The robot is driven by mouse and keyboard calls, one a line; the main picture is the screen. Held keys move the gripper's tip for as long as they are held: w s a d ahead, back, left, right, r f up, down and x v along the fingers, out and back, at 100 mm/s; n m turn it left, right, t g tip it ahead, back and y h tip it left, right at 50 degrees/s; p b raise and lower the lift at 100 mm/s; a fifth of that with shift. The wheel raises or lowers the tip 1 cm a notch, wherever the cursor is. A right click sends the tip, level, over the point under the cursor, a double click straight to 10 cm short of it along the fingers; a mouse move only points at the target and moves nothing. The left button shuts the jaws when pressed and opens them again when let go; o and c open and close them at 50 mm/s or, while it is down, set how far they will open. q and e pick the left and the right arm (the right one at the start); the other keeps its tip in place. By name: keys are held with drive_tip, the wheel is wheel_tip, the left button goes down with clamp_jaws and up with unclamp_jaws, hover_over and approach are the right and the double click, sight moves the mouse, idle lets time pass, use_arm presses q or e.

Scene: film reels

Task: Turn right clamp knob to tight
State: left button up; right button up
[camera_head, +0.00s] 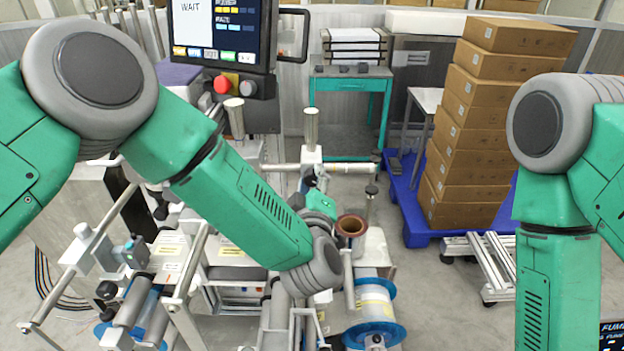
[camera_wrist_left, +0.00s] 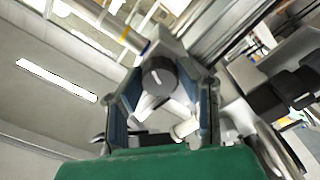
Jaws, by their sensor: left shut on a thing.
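My left gripper (camera_head: 311,184) is at the upper part of the machine, just past the end of my left forearm, beside an upright metal post. In the left wrist view the gripper (camera_wrist_left: 163,88) has its two fingers on either side of a dark round knob (camera_wrist_left: 160,75) with a pale pointer mark. It is shut on this knob, which sits on a light metal clamp body. The knob is too small and covered to make out in the head view. My right arm hangs down at the right, and its gripper is out of view.
A screen panel reading WAIT (camera_head: 222,35) has a red button below it. A copper-coloured ring (camera_head: 351,226) and a blue-flanged reel (camera_head: 375,308) are right of my left wrist. Stacked boxes (camera_head: 475,145) stand on a blue pallet.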

use_arm(q)
drive_tip(key=shift+s+d+f+m, duration=0.1)
drive_tip(key=shift+s+f+m, duration=0.15)
drive_tip(key=shift+f+m, duration=0.2)
drive_tip(key=o, duration=0.9)
drive_tip(key=shift+o, duration=1.1)
drive_tip(key=shift+w+r, duration=0.15)
drive_tip(key=shift+r, duration=0.05)
drive_tip(key=s, duration=1.2)
